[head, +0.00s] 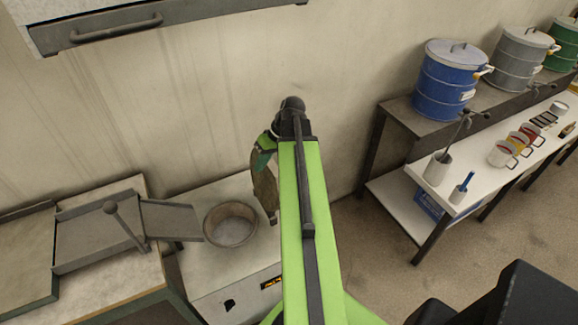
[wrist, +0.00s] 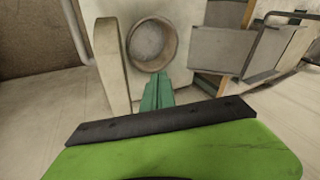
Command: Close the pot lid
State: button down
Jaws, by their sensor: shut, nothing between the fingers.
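A round, open metal pot (head: 230,213) sits in the pale counter left of my arm in the head view. The pot also shows near the top centre of the wrist view (wrist: 152,60). Its inside is visible and looks empty, with no lid over it. I cannot pick out a loose lid for it with certainty. My gripper (head: 269,207), teal and brownish, hangs down just right of the pot, apart from it. Its teal part (wrist: 157,90) shows below the pot in the wrist view. It is shut and empty. My arm hides part of the counter.
A grey metal tray with a ladle-like handle (head: 112,208) and a chute (head: 172,219) lie left of the pot. Lidded blue (head: 441,85), grey (head: 517,62) and green drums stand on a shelf at right. Mugs (head: 503,152) stand on a white table. Floor between is clear.

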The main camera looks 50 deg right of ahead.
jog(key=s+d+r+t, duration=0.35)
jog(key=s+d, duration=0.85)
jog(key=d, duration=0.4)
jog(key=w+a+f+b, duration=0.7)
jog(key=shift+w+a+f+m, duration=0.15)
jog(key=shift+w+f+m, duration=0.05)
jog(key=shift+f+m, duration=0.2)
